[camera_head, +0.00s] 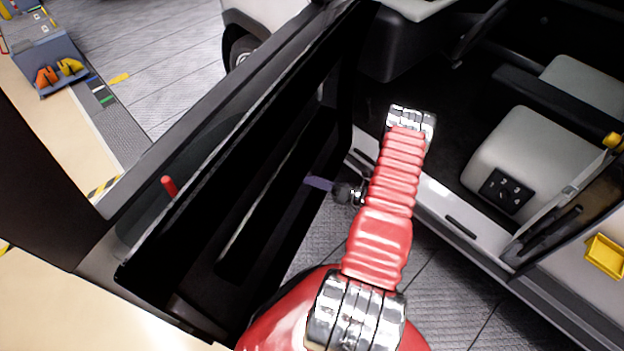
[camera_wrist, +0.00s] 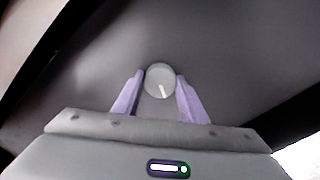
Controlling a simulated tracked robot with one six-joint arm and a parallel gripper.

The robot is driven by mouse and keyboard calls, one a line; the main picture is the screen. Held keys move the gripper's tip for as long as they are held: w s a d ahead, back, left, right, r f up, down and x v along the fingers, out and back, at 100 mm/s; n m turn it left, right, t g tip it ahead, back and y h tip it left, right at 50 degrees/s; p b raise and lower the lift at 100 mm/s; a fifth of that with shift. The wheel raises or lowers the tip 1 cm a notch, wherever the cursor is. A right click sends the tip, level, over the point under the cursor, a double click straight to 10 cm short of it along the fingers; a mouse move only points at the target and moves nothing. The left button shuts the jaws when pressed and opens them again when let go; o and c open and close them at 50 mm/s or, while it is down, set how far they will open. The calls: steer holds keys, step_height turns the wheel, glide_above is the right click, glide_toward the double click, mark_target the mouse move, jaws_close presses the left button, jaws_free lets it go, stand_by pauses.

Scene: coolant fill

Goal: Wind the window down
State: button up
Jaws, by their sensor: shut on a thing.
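The dark vehicle door (camera_head: 250,115) stands open on the left in the head view. The wrist view shows a round pale grey knob (camera_wrist: 159,79) with a white mark on a dark panel (camera_wrist: 235,65). My gripper (camera_wrist: 160,84) has its two purple fingers on either side of the knob and is shut on it. In the head view my gripper (camera_head: 318,183) reaches the inner face of the door, and the knob is hidden there. I cannot tell how high the window glass stands.
A red peg (camera_head: 169,186) stands up at the door's edge. The grey seat (camera_head: 535,150) with a black switch panel (camera_head: 507,191) and the white sill (camera_head: 440,198) lie to the right of my arm. A blue bin (camera_head: 48,60) with orange and yellow items stands at the far left.

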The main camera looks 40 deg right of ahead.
steer(key=shift+d, duration=0.2)
steer(key=o, duration=1.1)
steer(key=shift+c, duration=0.2)
steer(key=shift+a, duration=0.1)
steer(key=v, duration=1.3)
steer(key=shift+s, duration=0.4)
